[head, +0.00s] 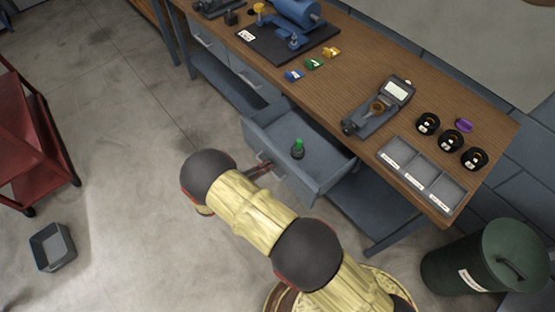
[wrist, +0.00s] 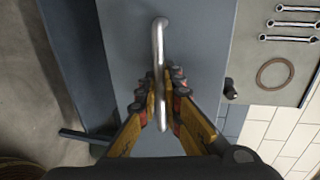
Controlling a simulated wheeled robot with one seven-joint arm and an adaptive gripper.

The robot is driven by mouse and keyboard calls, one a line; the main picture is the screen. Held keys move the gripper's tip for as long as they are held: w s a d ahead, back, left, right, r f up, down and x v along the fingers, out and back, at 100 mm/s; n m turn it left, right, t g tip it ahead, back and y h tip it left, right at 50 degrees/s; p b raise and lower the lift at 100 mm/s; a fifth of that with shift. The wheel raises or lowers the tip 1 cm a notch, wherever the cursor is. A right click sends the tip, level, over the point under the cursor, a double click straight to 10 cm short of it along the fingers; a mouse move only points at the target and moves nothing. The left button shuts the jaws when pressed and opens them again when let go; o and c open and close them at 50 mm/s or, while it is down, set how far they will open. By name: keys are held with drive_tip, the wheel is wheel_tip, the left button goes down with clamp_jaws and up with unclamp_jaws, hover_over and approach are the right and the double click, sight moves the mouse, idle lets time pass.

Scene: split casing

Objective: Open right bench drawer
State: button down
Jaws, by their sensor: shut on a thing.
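The right bench drawer (head: 325,180) is pulled out from under the bench's wooden top, and its inside shows in the head view. A small dark object with a green top (head: 298,148) stands in it. In the wrist view, the grey drawer front (wrist: 200,45) carries a silver bar handle (wrist: 158,45). My gripper (wrist: 161,82) is shut on this handle, with its fingers on both sides of the bar. In the head view my gripper (head: 255,170) is at the drawer's front, partly hidden by my arm.
The wooden bench (head: 350,65) holds a blue machine, a handheld meter (head: 380,105), a grey compartment tray (head: 422,175) and several small parts. A green bin (head: 490,255) stands at the right. A red cart (head: 25,140) and grey box (head: 52,247) stand left, with clear floor between.

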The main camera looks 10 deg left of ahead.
drive_tip(key=shift+s+a+f, duration=0.1)
drive_tip(key=shift+s+a, duration=0.75)
drive_tip(key=shift+s, duration=0.25)
drive_tip(key=shift+s+a, duration=0.8)
drive_tip(key=shift+s, duration=0.3)
drive_tip(key=c, duration=2.3)
unclamp_jaws()
drive_tip(key=shift+a, duration=0.1)
drive_tip(key=v, duration=1.2)
